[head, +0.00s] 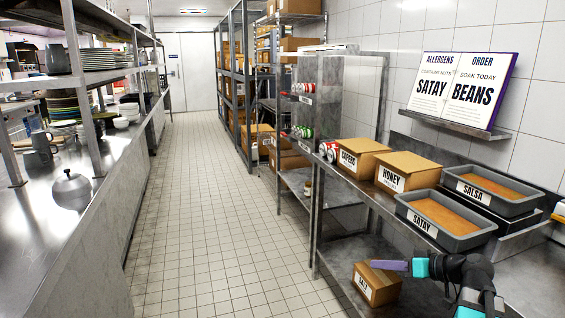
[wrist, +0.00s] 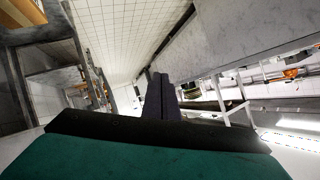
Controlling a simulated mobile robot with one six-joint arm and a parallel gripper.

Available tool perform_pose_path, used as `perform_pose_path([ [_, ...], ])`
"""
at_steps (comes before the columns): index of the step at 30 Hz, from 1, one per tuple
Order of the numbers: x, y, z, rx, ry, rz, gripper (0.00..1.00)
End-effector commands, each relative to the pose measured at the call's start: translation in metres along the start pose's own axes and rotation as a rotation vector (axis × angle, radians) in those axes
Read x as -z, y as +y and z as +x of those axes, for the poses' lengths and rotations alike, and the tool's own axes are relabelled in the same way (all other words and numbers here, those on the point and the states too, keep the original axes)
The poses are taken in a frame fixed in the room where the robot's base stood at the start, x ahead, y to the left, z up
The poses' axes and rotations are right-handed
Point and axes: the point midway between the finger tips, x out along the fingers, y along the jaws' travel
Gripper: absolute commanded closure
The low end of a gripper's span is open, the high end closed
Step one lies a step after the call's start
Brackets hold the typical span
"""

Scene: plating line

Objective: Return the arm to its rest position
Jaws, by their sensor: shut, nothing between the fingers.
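My gripper (head: 376,264) is at the lower right of the head view, on the end of my bent arm. Its purple-grey fingers point left and are closed together with nothing between them. In the picture the fingers overlap the top of a small cardboard box; I cannot tell whether they touch it. In the wrist view my gripper (wrist: 160,78) shows as two dark fingers pressed together, pointing away above the tiled floor and a counter. The wrist view is tilted.
The small box (head: 376,288) sits on the lower shelf. Above are the CAPERS box (head: 362,158), HONEY box (head: 407,171), SATAY tray (head: 423,229) and SALSA tray (head: 475,193). An open book (head: 462,90) stands on a wall ledge. The tiled aisle (head: 205,200) is clear.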

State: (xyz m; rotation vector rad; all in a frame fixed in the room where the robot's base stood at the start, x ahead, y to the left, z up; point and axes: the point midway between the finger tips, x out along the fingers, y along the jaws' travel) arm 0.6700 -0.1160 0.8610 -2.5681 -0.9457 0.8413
Motion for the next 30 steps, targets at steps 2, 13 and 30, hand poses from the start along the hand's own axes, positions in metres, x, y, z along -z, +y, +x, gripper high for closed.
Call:
perform_pose_path([
  [2, -0.018, -0.003, 0.020, 0.017, -0.041, 0.022, 1.00],
  [13, -0.112, -0.018, 0.095, 0.065, -0.240, 0.122, 1.00],
  [30, -0.285, -0.059, 0.163, 0.073, -0.603, 0.260, 1.00],
])
